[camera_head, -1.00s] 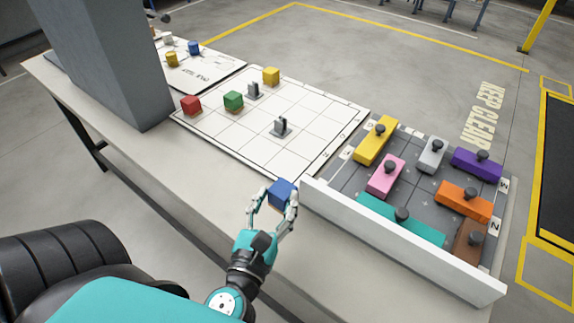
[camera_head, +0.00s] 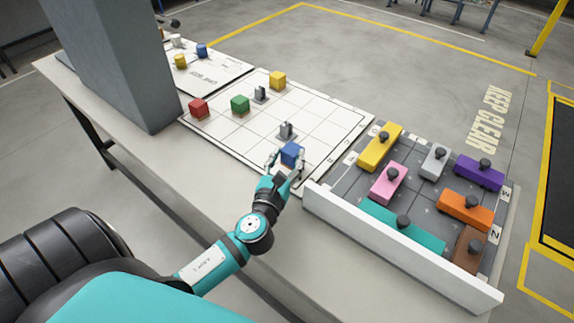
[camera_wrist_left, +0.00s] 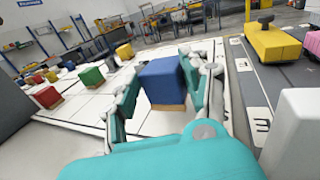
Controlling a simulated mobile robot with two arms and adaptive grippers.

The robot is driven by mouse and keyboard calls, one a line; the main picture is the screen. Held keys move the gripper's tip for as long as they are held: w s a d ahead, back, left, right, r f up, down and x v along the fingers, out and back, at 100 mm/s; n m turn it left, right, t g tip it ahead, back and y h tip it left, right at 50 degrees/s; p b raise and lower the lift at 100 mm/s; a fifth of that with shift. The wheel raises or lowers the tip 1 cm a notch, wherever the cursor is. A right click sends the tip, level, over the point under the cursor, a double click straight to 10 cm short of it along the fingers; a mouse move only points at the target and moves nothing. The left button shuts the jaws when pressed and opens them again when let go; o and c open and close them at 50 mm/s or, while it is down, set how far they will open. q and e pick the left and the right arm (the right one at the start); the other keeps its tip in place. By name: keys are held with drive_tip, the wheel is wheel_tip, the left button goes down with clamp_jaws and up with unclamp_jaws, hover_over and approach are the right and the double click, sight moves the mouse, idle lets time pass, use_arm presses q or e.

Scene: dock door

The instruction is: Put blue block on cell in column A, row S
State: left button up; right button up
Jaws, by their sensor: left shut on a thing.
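The blue block (camera_head: 292,153) is between the fingers of my left gripper (camera_head: 286,162), which is shut on it over the near edge of the white grid board (camera_head: 237,135). In the left wrist view the blue block (camera_wrist_left: 163,84) has a wooden-coloured underside and sits between both fingers (camera_wrist_left: 165,100). I cannot tell whether it touches the board. On the grid are a red block (camera_head: 198,107), a green block (camera_head: 240,104), a yellow block (camera_head: 277,80) and two grey upright pieces (camera_head: 286,131). The cell letters are too small to read. My right gripper is out of view.
A grey pillar (camera_head: 125,65) stands on the table at the left. A low white wall (camera_head: 400,245) borders the grey tray (camera_head: 345,187) of coloured knobbed blocks at the right. Another white board (camera_head: 215,75) with small blocks lies behind the grid.

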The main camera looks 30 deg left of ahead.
use_arm(q)
drive_tip(key=shift+f, duration=1.15)
drive_tip(key=shift+f+b, duration=0.15)
drive_tip(key=shift+b, duration=0.2)
drive_tip(key=o, duration=1.2)
drive_tip(key=shift+c, duration=0.2)
drive_tip(key=shift+r, duration=0.3)
drive_tip(key=b+v, duration=0.2)
drive_tip(key=v, duration=1)
drive_tip(key=shift+s+d+f, duration=0.1)
